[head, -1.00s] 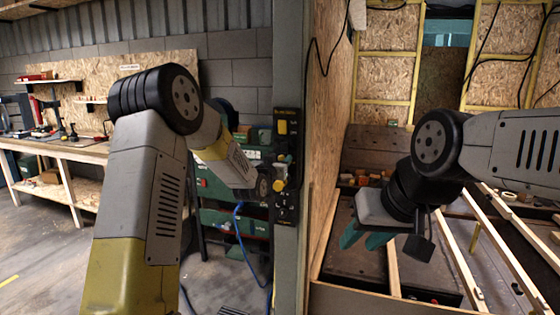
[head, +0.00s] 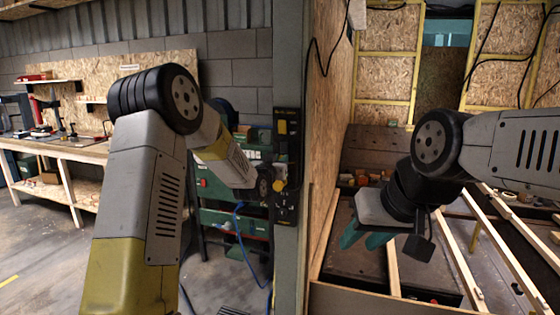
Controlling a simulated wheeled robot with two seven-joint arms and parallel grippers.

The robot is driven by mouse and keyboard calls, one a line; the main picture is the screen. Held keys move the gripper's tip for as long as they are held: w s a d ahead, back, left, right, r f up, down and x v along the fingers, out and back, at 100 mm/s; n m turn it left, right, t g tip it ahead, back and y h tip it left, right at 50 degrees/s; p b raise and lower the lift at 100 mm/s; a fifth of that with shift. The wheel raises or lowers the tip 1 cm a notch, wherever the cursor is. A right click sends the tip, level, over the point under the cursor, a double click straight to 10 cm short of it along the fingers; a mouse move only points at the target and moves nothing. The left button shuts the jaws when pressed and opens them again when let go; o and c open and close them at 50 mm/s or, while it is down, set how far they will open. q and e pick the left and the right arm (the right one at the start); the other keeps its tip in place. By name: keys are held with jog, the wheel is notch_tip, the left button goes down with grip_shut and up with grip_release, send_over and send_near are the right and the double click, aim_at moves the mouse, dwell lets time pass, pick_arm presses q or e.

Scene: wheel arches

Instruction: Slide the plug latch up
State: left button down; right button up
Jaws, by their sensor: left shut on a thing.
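A dark narrow panel (head: 286,208) is fixed on the grey post in the middle of the head view. It carries a yellow block (head: 282,127) near its top and a yellow knob (head: 279,185) lower down. I cannot tell for sure which part is the plug latch. My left gripper (head: 272,184) is at the panel's lower knob, shut on a small part there; its fingertips are mostly hidden by the wrist. My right gripper (head: 363,240) has teal fingers pointing down, apart and empty, away from the panel.
A wooden wall edge stands just right of the post. Beyond it, timber beams (head: 460,255) and a dark floor panel lie under my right arm. A green cabinet with a blue cable (head: 239,235) is behind the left gripper. A workbench (head: 60,148) stands far left.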

aim_at(284, 147)
dwell(0.8)
pick_arm(q)
jog(key=shift+r, duration=1.55)
jog(key=c, duration=1.3)
grip_release()
jog(key=shift+s+a+f, duration=0.1)
jog(key=shift+s, duration=0.1)
jog(key=v, duration=0.7)
jog(key=shift+s, duration=0.2)
